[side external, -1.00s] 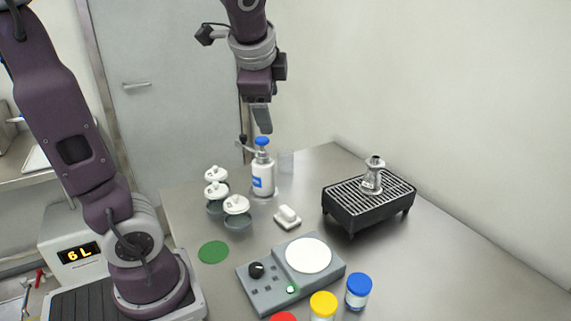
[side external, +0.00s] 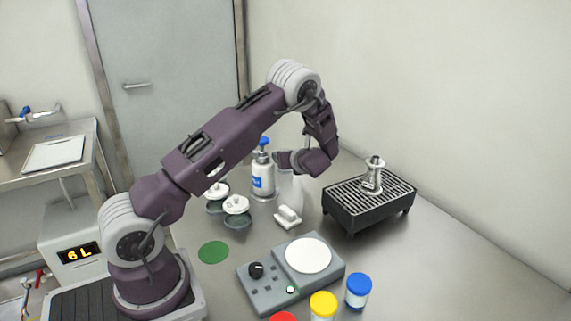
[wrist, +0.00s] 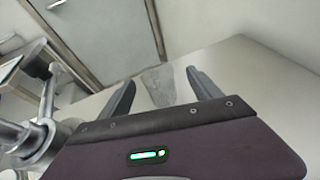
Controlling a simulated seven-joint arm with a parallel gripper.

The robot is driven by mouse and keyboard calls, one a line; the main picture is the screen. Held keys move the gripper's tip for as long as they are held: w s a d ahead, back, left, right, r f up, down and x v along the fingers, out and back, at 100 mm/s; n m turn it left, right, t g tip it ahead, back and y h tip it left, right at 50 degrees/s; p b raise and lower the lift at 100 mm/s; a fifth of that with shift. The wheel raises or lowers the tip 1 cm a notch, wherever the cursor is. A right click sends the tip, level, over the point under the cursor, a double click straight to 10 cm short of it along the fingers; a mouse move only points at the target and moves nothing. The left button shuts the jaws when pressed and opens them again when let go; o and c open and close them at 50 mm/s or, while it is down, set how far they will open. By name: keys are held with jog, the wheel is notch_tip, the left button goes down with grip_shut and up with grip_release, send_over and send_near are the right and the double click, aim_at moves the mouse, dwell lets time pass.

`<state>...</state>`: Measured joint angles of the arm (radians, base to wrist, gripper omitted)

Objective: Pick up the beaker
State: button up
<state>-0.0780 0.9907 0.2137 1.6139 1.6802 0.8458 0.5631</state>
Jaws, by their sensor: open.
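A clear, see-through beaker (wrist: 157,88) shows faintly in the wrist view, between and beyond my two fingers. In the side view my gripper is low over the back of the metal table, pointing left beside the blue-topped bottle.
A white bottle with a blue top (side external: 263,178) stands just left of my gripper. White-lidded jars (side external: 236,207) and a small white block (side external: 288,217) are in front. A black grill (side external: 368,207) carries a metal piece at right. A control-panel device (side external: 272,282) stands nearer.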

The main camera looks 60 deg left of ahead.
jog(key=x, duration=0.3)
jog(key=f+x, duration=0.1)
jog(key=x, duration=0.3)
jog(key=shift+s, duration=0.1)
jog(key=shift+r, duration=0.1)
jog(key=c, duration=1.4)
